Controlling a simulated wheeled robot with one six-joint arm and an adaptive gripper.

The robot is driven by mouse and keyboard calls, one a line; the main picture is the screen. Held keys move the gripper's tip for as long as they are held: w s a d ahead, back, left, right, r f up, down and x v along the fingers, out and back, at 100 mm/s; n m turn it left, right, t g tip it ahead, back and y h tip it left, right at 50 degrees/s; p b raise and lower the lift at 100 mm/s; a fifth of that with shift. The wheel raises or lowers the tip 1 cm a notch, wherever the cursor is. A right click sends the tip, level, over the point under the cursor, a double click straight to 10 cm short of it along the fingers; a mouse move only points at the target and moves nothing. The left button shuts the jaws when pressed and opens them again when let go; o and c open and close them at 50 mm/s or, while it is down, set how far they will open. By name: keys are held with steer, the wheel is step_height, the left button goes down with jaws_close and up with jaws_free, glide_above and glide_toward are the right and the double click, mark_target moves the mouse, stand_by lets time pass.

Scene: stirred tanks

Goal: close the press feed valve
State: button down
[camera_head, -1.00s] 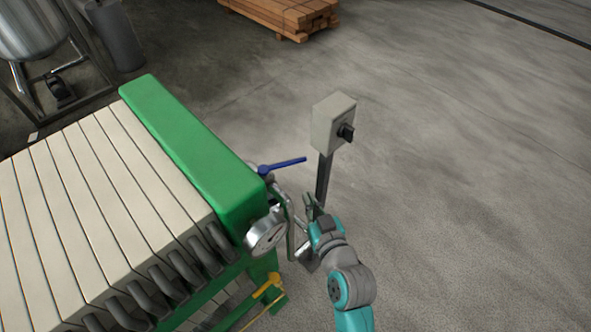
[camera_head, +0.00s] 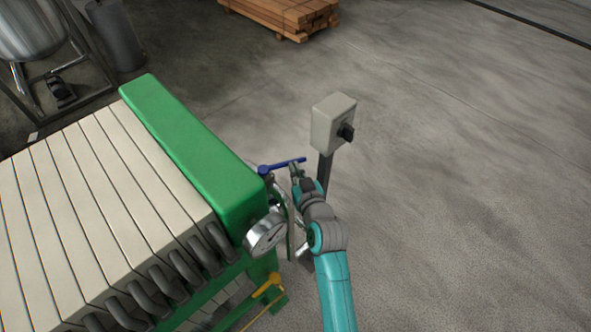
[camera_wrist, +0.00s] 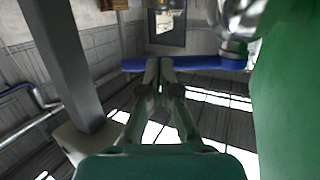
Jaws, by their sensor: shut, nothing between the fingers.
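The blue valve lever (camera_head: 284,165) sticks out to the right from the pipework at the end of the green filter press (camera_head: 185,150). My gripper (camera_head: 295,170) is shut and empty, just below the lever in the head view. In the wrist view the blue lever (camera_wrist: 190,63) runs across the picture in front of my gripper (camera_wrist: 165,68), whose fingertips reach its near edge. I cannot tell whether they touch it. A silver valve body (camera_wrist: 240,18) is at the lever's right end there. A yellow handle (camera_head: 268,287) sits lower on the press.
A grey switch box (camera_head: 333,122) on a post stands close to the right of my gripper. A round gauge (camera_head: 267,234) is on the press to the left. Stacked timber (camera_head: 285,15) lies at the back. The floor to the right is clear.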

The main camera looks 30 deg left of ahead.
steer(key=shift+w+a, duration=0.6)
steer(key=shift+w, duration=0.3)
steer(key=shift+w+a, duration=0.6)
steer(key=shift+w, duration=0.25)
